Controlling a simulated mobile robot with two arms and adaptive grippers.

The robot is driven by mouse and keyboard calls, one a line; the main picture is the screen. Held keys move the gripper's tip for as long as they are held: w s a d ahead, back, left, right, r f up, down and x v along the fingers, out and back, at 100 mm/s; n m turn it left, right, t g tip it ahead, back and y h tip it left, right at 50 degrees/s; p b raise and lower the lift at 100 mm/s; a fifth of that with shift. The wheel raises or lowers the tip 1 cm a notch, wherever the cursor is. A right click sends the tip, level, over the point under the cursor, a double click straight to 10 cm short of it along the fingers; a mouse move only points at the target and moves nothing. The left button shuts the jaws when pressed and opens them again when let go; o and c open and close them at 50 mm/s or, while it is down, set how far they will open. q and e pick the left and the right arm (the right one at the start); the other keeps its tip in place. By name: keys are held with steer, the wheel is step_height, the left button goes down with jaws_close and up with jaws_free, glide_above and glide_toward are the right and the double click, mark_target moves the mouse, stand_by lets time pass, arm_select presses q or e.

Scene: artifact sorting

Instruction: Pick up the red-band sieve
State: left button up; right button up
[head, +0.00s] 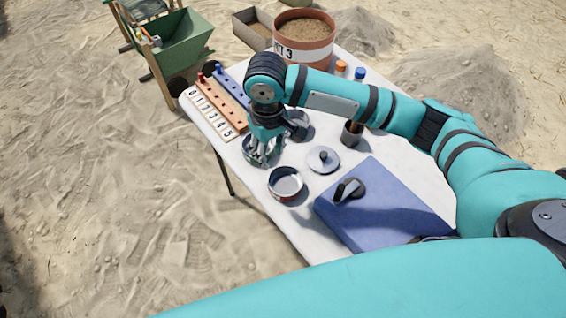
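A round metal sieve (285,183) with a dark red band around its lower side sits on the white table, near its left front edge. My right gripper (262,152) points down over another round sieve (248,157), behind and left of the red-band one. The gripper hides much of that sieve and its band colour is unclear. The fingers overlap the sieve, and I cannot tell whether they are open or shut on it. A third round metal vessel (299,122) stands just behind, partly hidden by my arm. My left gripper is out of view.
A grey knobbed lid (323,159) and a blue mat (385,205) with a black-handled tool (349,190) lie nearby. A dark cup (352,134) stands behind. A numbered strip (210,114) and peg racks (222,104) lie at the left. A large bucket (304,52) stands at the far end.

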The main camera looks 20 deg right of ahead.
glide_toward(285, 184)
steer(key=s+a+r, duration=0.2)
steer(key=a+r, duration=0.1)
steer(key=a, duration=0.1)
step_height(285, 184, down, 3)
steer(key=shift+a+f+p, duration=0.15)
steer(key=shift+a+p, duration=0.05)
steer(key=shift+p, duration=0.4)
steer(key=shift+f, duration=0.55)
steer(key=shift+s+f, duration=0.1)
steer(key=shift+f, duration=0.15)
step_height(285, 184, down, 4)
steer(key=shift+a+r+p, duration=0.15)
steer(key=shift+p, duration=0.35)
steer(key=shift+f, duration=0.35)
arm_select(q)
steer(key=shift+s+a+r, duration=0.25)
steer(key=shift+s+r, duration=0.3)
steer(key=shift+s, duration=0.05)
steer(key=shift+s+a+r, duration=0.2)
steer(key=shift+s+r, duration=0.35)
arm_select(e)
steer(key=shift+s+f, duration=0.1)
steer(key=shift+f, duration=0.05)
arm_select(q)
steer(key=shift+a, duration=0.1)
arm_select(e)
jaws_close()
